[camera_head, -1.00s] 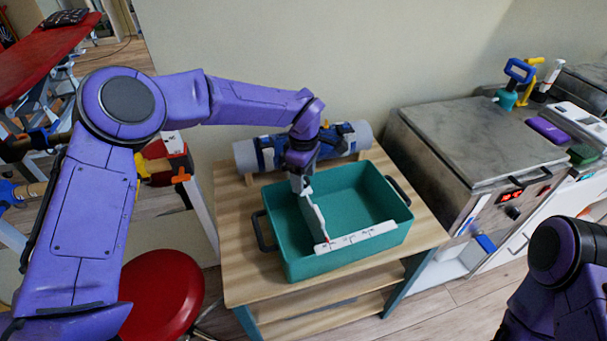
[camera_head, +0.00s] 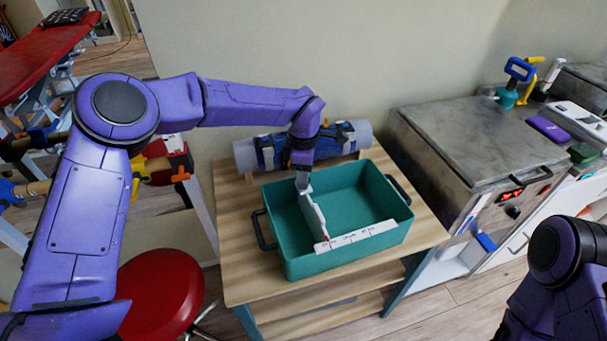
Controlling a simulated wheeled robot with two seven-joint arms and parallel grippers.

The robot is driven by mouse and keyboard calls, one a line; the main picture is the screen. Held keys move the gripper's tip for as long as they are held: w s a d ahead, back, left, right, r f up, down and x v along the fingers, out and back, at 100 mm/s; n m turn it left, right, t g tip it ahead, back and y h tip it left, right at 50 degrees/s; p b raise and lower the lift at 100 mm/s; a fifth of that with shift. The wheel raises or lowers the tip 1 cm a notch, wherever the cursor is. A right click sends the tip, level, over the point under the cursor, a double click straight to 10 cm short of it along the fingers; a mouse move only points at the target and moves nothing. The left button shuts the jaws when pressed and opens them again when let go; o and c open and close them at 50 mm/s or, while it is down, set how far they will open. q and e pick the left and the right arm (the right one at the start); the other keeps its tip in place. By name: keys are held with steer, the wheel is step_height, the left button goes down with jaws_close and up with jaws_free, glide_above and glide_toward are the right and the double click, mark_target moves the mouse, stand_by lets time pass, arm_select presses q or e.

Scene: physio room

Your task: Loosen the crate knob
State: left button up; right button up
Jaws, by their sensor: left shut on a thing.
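A teal crate (camera_head: 345,260) with black side handles stands on the wooden table. A white L-shaped strip with two arms (camera_head: 357,237) is at the crate: one arm lies along the front rim, the other slopes up from the front-left inside. My left gripper (camera_head: 302,184) points down over the crate's left part. It is shut on the upper end of the sloping white arm. I cannot make out a separate knob; the gripper may hide it. My right arm shows only at the lower right, and its gripper is out of view.
A grey-blue roll with straps (camera_head: 270,153) lies behind the crate near the wall. A steel-topped unit (camera_head: 470,125) stands close on the right. A red stool (camera_head: 160,295) is at the front left. The crate's right interior looks empty.

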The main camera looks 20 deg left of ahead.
arm_select(q)
steer(key=n, duration=0.3)
steer(key=shift+n+b, duration=0.3)
steer(key=shift+n, duration=0.1)
steer(key=n+b, duration=0.1)
steer(key=n, duration=0.2)
steer(key=shift+n, duration=0.3)
steer(key=n+b, duration=0.1)
steer(key=n, duration=0.2)
steer(key=shift+f+n, duration=0.1)
steer(key=shift+n, duration=0.2)
steer(key=n+b, duration=0.2)
steer(key=n, duration=0.1)
steer(key=shift+n, duration=0.3)
steer(key=n+b, duration=0.4)
steer(key=n, duration=0.2)
steer(key=n+b, duration=0.3)
steer(key=n, duration=0.1)
steer(key=shift+n, duration=0.3)
steer(key=shift+n+b, duration=1.15)
steer(key=shift+n, duration=0.25)
